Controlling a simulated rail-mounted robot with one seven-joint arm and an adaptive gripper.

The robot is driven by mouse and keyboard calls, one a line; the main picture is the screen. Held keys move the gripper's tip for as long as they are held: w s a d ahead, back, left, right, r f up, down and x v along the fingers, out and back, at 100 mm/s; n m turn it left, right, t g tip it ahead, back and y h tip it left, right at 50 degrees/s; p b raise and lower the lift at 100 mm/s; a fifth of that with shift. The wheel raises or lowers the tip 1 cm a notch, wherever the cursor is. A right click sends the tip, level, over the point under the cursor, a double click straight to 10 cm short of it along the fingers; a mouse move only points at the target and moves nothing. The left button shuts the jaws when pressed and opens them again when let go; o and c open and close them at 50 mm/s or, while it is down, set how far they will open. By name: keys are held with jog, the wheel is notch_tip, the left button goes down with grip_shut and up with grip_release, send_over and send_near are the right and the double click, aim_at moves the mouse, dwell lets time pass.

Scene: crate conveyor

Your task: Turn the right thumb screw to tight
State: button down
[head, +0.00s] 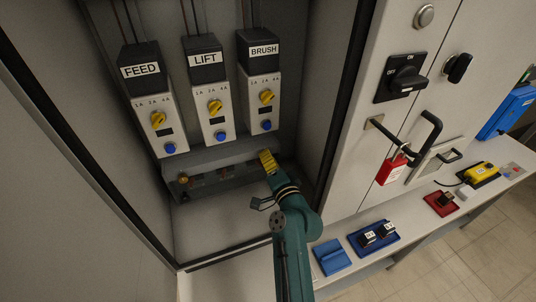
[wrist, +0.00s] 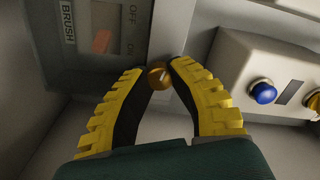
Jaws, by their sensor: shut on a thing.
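My gripper (head: 267,161) is at the right end of the low grey cover (head: 225,155) inside the cabinet. In the wrist view its yellow, black-padded fingers (wrist: 162,73) are closed on the right thumb screw (wrist: 158,79), a small round brass knob with a light slot or mark across it. The head view hides this screw behind my gripper. The left thumb screw (head: 183,179) shows at the cover's left end, apart from my gripper. I cannot tell how tight either screw is.
Above the cover stand modules labelled FEED (head: 140,71), LIFT (head: 205,59) and BRUSH (head: 263,50), with yellow knobs and blue buttons. The cabinet's right side wall (head: 325,110) is close to my arm. A red padlock (head: 391,168) hangs outside, above a bench with several small items.

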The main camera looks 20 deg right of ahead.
jog(key=shift+f+m+p, duration=0.1)
jog(key=shift+m+p, duration=3.05)
jog(key=shift+m, duration=4.45)
jog(key=shift+f, duration=0.1)
jog(key=c, duration=0.9)
grip_release()
jog(key=shift+o, duration=0.2)
jog(key=s, duration=1.2)
